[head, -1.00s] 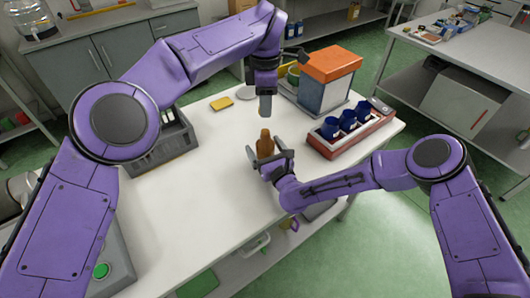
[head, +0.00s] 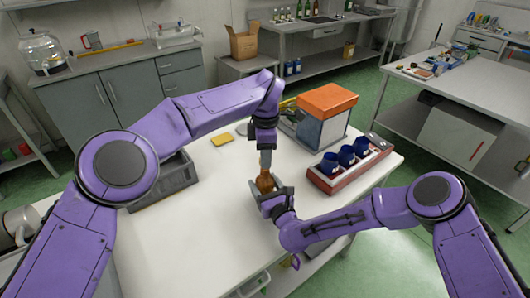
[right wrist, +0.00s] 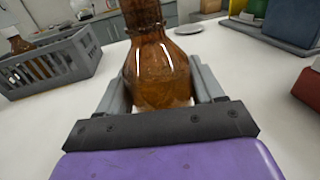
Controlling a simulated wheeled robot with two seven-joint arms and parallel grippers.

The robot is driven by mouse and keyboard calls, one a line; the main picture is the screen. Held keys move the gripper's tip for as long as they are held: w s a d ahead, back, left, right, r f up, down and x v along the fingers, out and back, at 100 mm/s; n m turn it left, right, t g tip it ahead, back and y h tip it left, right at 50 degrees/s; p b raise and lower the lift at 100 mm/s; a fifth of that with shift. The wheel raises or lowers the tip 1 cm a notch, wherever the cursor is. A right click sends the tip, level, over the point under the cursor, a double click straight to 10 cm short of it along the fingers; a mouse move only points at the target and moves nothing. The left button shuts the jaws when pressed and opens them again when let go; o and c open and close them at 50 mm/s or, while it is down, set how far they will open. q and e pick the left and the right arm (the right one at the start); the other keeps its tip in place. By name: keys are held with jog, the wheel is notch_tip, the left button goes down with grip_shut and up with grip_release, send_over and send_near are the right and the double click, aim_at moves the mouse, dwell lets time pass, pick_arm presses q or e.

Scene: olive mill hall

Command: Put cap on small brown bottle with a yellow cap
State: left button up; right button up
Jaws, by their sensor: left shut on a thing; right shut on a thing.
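The brown bottle (head: 264,184) stands upright in my right gripper (head: 271,194), near the table's right front side. In the right wrist view the amber glass bottle (right wrist: 160,75) sits between the two fingers of my right gripper (right wrist: 162,84), which is shut on its body; its top is cut off by the frame. My left gripper (head: 265,165) points straight down directly over the bottle's neck, its fingers shut. The cap in its fingers is hidden or too small to make out, and I cannot tell whether it touches the bottle.
A grey crate (head: 163,186) stands at the left; in the right wrist view it holds brown bottles. A yellow block (head: 222,139) lies at the back. An orange-topped box (head: 326,100) and a red rack (head: 371,164) with blue cups stand right. The white table's middle (head: 190,235) is clear.

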aim_at(265, 184)
dwell(0.3)
pick_arm(q)
jog(key=shift+f, duration=0.9)
jog(key=shift+f, duration=0.5)
jog(key=shift+f, duration=0.1)
jog(key=m, duration=0.3)
jog(key=shift+m, duration=0.3)
jog(key=m, duration=0.5)
jog(key=shift+s+m, duration=0.1)
jog(key=shift+m, duration=0.3)
jog(key=m, duration=0.7)
jog(key=shift+m, duration=0.3)
